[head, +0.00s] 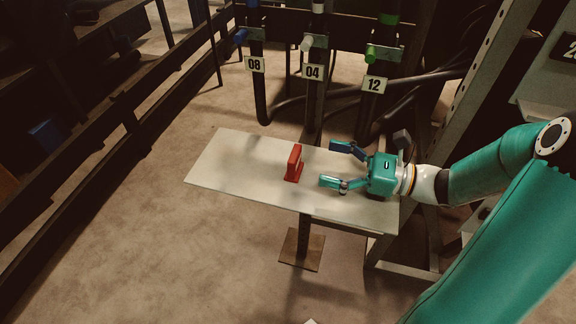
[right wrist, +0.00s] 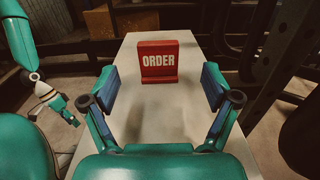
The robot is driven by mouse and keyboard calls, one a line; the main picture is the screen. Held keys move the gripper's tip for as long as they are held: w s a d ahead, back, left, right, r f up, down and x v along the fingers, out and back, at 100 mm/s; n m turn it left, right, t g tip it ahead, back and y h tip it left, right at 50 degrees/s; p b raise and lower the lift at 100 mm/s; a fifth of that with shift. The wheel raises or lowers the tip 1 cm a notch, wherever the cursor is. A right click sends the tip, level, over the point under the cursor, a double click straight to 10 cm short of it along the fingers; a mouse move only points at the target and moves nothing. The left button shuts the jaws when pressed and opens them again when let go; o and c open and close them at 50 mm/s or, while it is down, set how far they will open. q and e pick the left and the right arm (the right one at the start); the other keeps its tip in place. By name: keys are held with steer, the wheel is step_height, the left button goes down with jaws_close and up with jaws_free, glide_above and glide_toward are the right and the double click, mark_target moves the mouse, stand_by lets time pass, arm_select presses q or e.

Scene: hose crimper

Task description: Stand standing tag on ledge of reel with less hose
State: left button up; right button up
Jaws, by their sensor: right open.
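The red standing tag (head: 294,163) stands upright on a pale board. In the right wrist view the tag (right wrist: 158,62) shows its face with the word ORDER. My right gripper (head: 332,163) is open and empty just above the board, to the right of the tag. Its spread fingers point at the tag, which is beyond the fingertips and not touched. My left gripper (right wrist: 62,108) shows small at the left of the right wrist view; its jaw state is unclear. I cannot make out a hose reel or its ledge in either view.
The pale board (head: 235,172) is otherwise mostly clear. Behind it hang dark hoses with plates 08 (head: 255,65), 04 (head: 313,72) and 12 (head: 374,84). A metal post (head: 478,85) rises behind my right arm. Dark rails (head: 125,110) run along the left.

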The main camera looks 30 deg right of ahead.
mark_target(299, 156)
steer(key=x, duration=0.7)
steer(key=shift+w+a, duration=0.25)
steer(key=shift+a, duration=0.05)
steer(key=c, duration=1.1)
steer(key=shift+c, duration=0.2)
